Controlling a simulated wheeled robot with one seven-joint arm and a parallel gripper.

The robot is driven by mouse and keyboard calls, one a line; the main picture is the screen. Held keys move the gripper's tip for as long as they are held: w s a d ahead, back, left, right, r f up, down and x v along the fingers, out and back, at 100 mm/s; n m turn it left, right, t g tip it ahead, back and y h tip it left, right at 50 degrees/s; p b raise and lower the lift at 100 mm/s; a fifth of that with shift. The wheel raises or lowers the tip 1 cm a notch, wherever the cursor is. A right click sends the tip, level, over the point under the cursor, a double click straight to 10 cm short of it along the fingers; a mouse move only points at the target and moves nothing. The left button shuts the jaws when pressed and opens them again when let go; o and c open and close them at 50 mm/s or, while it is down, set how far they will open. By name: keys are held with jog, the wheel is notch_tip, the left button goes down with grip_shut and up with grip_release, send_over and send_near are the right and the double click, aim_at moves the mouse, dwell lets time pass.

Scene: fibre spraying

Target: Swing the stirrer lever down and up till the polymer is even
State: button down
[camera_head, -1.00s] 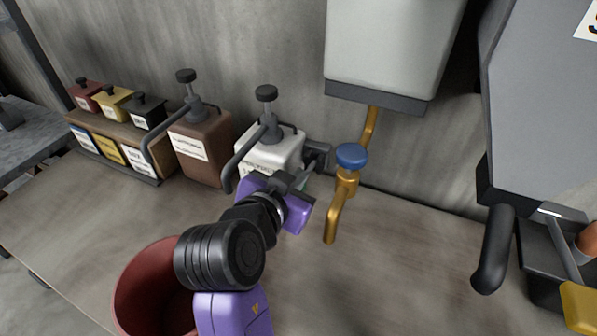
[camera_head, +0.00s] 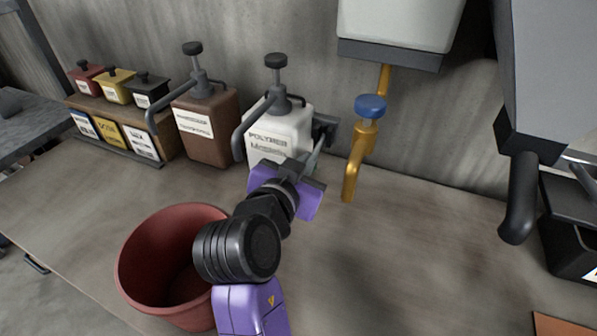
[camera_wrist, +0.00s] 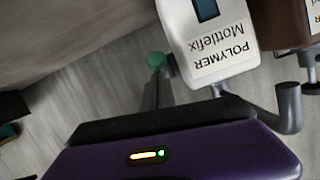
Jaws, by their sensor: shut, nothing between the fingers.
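The polymer box (camera_head: 292,125) is white with a dark pump on top. It stands against the back wall, and its upside-down "POLYMER Mottlefix" label shows in the wrist view (camera_wrist: 220,55). A dark bracket (camera_head: 325,126) sits on its right side. A green knob (camera_wrist: 156,60) shows beside the box in the wrist view. I take it for the stirrer lever's end. My gripper (camera_head: 313,160) is shut and empty at the box's front right, close to the knob. Whether it touches the lever I cannot tell. The lever's rod is mostly hidden, and the polymer's evenness is not visible.
A brown box (camera_head: 208,125) with a pump stands left of the polymer. A brass tap (camera_head: 358,150) with a blue handle hangs to the right. A red bucket (camera_head: 150,240) stands left of my arm.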

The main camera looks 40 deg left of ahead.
jog(key=shift+f+b, duration=0.7)
jog(key=shift+f, duration=0.5)
